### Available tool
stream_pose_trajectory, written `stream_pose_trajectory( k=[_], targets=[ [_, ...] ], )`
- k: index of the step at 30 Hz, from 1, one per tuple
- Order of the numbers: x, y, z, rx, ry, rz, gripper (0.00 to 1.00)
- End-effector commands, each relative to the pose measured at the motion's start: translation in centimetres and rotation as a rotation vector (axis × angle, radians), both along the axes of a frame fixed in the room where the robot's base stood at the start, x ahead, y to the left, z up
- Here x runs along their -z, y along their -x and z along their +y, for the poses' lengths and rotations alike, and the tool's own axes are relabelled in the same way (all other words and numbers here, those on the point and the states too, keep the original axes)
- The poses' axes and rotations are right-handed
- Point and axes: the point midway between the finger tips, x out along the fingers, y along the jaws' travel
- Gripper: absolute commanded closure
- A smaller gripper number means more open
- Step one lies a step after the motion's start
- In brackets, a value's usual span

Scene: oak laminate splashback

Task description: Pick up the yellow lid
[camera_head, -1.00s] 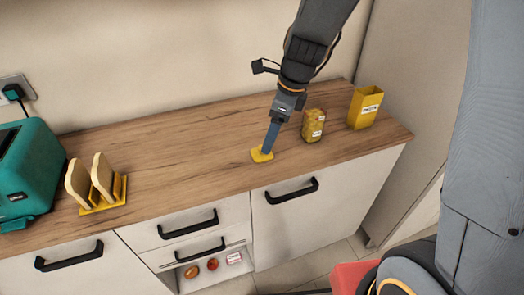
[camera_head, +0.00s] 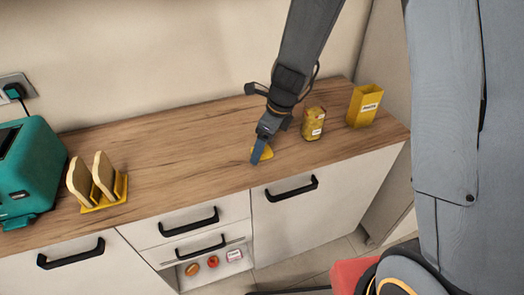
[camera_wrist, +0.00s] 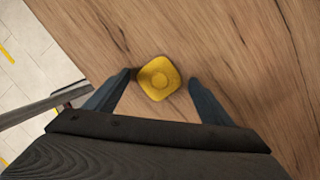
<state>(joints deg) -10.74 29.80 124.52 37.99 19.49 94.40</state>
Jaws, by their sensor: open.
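The yellow lid (camera_head: 267,153) lies flat on the wooden countertop near its front edge, partly hidden behind my gripper in the head view. My gripper (camera_head: 257,160) points down at the lid and is open. In the wrist view its two blue fingers (camera_wrist: 160,83) stand apart on either side of the lid's near part, with nothing held between them. I cannot tell the exact height of the fingertips above the counter.
A labelled yellow jar (camera_head: 313,123) and an open yellow box (camera_head: 364,106) stand right of the lid. A toast rack (camera_head: 106,202) with bread slices and a teal toaster (camera_head: 30,170) are at left. Below, an open drawer (camera_head: 208,270) holds small items. The middle counter is clear.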

Motion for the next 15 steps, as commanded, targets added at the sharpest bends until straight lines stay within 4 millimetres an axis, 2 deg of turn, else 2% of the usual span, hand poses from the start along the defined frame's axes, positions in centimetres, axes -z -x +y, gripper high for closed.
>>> stream_pose_trajectory(
  k=[5, 12, 15],
  targets=[
    [-0.01, 0.01, 0.03, 0.0, 0.0, 0.0, 0.25],
    [-0.02, 0.02, 0.02, 0.0, 0.0, 0.001, 0.63],
    [-0.02, 0.04, 0.01, 0.0, 0.0, 0.001, 0.66]
  ],
)
